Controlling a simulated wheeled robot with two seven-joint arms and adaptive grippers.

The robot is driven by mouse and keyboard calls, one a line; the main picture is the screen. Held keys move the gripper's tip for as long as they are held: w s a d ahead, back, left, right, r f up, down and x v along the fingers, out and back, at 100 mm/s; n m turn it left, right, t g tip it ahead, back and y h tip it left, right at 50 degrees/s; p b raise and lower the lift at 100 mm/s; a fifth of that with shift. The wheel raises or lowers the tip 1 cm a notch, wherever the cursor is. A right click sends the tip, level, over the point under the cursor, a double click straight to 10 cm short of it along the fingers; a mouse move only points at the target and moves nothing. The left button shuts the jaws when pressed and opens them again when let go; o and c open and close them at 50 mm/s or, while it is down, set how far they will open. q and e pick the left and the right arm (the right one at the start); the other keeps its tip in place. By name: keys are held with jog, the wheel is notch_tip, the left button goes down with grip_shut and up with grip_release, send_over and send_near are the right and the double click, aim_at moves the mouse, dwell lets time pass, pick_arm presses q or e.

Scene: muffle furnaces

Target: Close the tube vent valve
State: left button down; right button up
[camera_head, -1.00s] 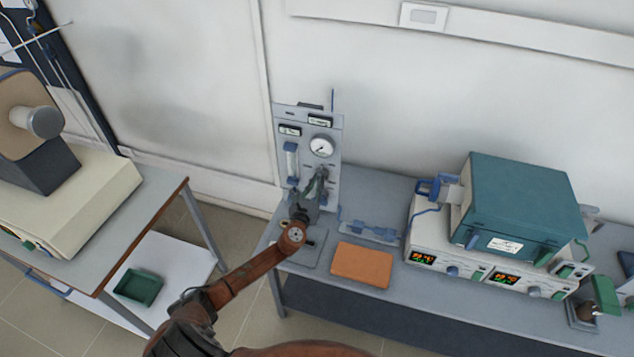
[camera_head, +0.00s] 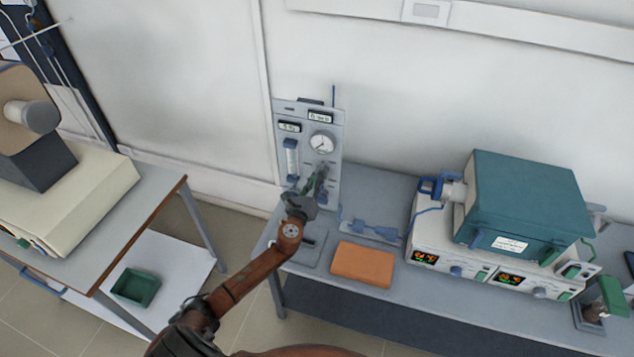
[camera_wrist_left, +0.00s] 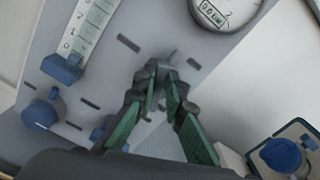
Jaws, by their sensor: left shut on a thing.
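A grey gas panel (camera_head: 331,118) stands upright at the left end of the bench, with a round gauge (camera_head: 321,143) and a flow tube (camera_head: 291,158). My left gripper (camera_head: 322,170) is at the panel's lower middle, below the gauge. In the left wrist view, its green-padded fingers (camera_wrist_left: 163,80) are closed together at a small grey valve handle (camera_wrist_left: 177,58) on the panel face. The fingertips hide part of this handle, and its exact angle is hard to tell. Blue knobs (camera_wrist_left: 40,114) sit to the left on the panel. My right gripper is out of view.
An orange pad (camera_head: 363,264) and a blue rack (camera_head: 370,230) lie on the bench near the panel. A teal furnace (camera_head: 520,205) on a white control unit stands to the right. Another table (camera_head: 158,208) is at the left, with a floor gap between.

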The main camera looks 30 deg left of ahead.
pick_arm(q)
jog(key=n+b, duration=0.1)
jog(key=n, duration=0.3)
jog(key=f+n+b, duration=0.1)
jog(key=n, duration=0.3)
jog(key=a+n+b, duration=0.1)
jog(key=n, duration=0.4)
jog(key=shift+s+f+b, duration=0.15)
jog(key=shift+f+b, duration=0.15)
jog(key=shift+b, duration=0.05)
jog(key=shift+n, duration=0.3)
jog(key=c, duration=2)
grip_release()
jog(key=v, duration=1.2)
